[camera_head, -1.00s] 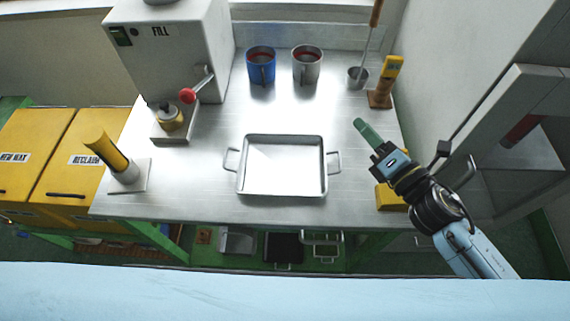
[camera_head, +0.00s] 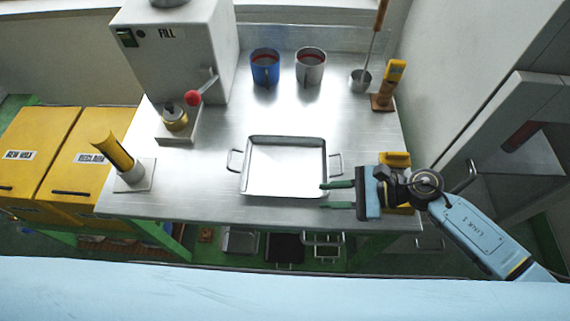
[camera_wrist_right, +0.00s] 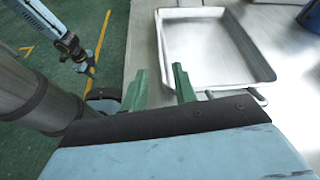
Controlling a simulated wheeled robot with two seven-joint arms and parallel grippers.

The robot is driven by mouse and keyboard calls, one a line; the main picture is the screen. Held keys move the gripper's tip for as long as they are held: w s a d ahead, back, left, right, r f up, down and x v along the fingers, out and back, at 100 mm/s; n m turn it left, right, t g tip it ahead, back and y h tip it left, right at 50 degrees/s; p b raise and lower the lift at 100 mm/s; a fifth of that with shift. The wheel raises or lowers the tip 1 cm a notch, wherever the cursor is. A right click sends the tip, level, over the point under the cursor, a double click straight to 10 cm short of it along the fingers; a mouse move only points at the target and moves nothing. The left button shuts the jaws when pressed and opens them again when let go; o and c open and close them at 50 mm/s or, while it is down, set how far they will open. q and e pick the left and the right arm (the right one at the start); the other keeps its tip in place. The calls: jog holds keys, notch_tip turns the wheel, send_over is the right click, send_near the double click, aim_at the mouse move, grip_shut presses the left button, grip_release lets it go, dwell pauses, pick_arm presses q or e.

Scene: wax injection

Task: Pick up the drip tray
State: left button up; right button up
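The drip tray (camera_head: 285,194) is a shallow silver rectangle with a looped handle on each short side. It lies flat on the metal table. Its right handle (camera_head: 337,164) is just beyond my right gripper (camera_head: 323,196) in the head view. That gripper is open and empty, its two green fingers pointing left by the tray's right front corner.
The wax machine (camera_head: 175,50) stands at back left. A blue mug (camera_head: 265,68) and a grey mug (camera_head: 310,67) stand behind the tray. A yellow-handled tool (camera_head: 112,152) stands at left. A yellow block (camera_head: 396,158) is beside my right wrist.

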aim_at(305, 195)
jog(key=shift+p+x, duration=0.55)
jog(key=shift+x, duration=2.6)
jog(key=shift+w, duration=0.15)
grip_shut()
